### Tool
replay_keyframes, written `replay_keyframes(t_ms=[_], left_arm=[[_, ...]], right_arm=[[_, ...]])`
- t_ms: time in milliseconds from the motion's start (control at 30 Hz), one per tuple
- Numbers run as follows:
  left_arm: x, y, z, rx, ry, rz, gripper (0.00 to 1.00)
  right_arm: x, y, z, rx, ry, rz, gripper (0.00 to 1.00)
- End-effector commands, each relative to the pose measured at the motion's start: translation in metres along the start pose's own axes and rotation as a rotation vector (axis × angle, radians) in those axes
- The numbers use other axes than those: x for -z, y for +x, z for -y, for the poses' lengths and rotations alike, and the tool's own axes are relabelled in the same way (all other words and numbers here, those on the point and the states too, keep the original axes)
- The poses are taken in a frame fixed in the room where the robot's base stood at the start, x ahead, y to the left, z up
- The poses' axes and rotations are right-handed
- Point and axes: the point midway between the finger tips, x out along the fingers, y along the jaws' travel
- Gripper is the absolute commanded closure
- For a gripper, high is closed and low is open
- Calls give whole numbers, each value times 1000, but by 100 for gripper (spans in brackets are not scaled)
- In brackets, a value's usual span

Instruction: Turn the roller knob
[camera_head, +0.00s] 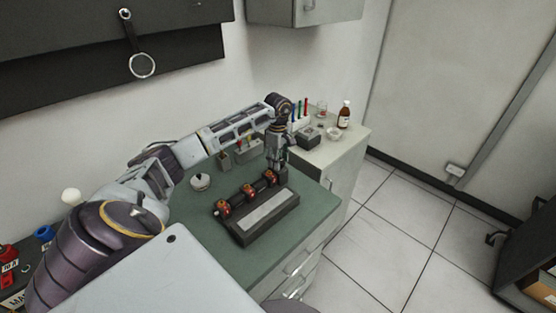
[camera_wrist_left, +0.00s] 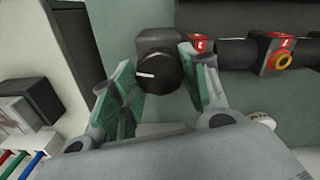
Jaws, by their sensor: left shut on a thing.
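The roller device (camera_head: 258,221) is a dark box with a pale strip and a black roller with red-orange rings along its back. It sits on the green top of a cabinet. The black roller knob (camera_wrist_left: 158,73) with a white pointer line shows in the left wrist view, the line pointing left. My left gripper (camera_head: 276,170) reaches down to the roller's far right end. The knob is hidden by the gripper in the head view. My right gripper is out of view.
A white round-knobbed item (camera_head: 200,182) stands left of the device. Behind is a pale cabinet with colored tubes (camera_head: 300,110), a dark small box (camera_head: 308,137) and a brown bottle (camera_head: 344,115).

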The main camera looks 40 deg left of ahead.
Motion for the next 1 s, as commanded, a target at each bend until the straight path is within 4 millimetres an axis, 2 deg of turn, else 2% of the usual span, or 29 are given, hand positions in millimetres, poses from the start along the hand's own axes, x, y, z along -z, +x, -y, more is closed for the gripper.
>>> replay_keyframes(t_ms=[1000], left_arm=[[-1,0,1,-2,-748,1,79]], right_arm=[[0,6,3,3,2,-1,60]])
